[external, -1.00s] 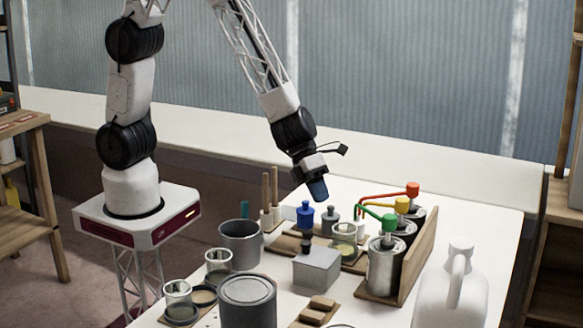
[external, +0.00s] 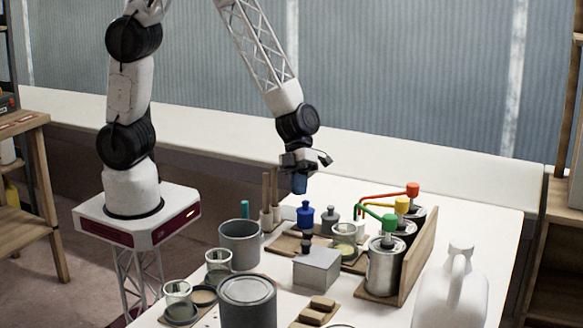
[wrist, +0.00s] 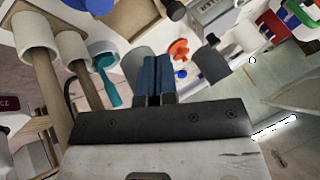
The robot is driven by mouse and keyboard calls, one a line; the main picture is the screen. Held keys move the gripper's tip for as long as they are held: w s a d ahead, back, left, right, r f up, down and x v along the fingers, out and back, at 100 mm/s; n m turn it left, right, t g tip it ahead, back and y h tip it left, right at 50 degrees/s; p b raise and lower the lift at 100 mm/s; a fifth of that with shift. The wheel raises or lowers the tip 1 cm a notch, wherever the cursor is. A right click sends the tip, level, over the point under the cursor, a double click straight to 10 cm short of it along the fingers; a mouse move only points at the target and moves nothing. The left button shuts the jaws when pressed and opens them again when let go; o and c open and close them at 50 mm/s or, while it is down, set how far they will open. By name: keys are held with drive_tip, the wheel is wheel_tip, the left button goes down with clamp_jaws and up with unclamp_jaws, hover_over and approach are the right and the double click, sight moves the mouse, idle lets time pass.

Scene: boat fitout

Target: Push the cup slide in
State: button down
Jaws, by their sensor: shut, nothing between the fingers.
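My gripper (external: 299,184) is shut and empty, with its blue fingertips pointing down. It hangs above the back of the table, over the area of the blue bottle. In the wrist view the closed blue fingers (wrist: 153,78) show in the middle, touching nothing that I can make out. A clear cup (external: 345,243) with pale contents stands on a wooden board beside the spouts of the cans. The cup slide cannot be told apart clearly from the boards there; the grey box and bottles hide part of that area.
A blue bottle (external: 305,214) and a grey bottle (external: 330,219) stand near the gripper. Cans with a green tap (external: 389,222) and other coloured taps stand at right. A grey box (external: 317,267), a large can (external: 247,300) and a white jug (external: 452,290) are in front.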

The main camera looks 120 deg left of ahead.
sight(316, 243)
drive_tip(key=shift+f, duration=0.1)
drive_tip(key=shift+x, duration=4.95)
drive_tip(key=shift+w, duration=2.3)
drive_tip(key=shift+w+r, duration=0.1)
drive_tip(key=shift+r, duration=0.15)
drive_tip(key=shift+a+r, duration=0.35)
drive_tip(key=shift+r, duration=0.1)
drive_tip(key=s+v, duration=0.1)
drive_tip(key=v, duration=0.7)
drive_tip(key=shift+r, duration=0.15)
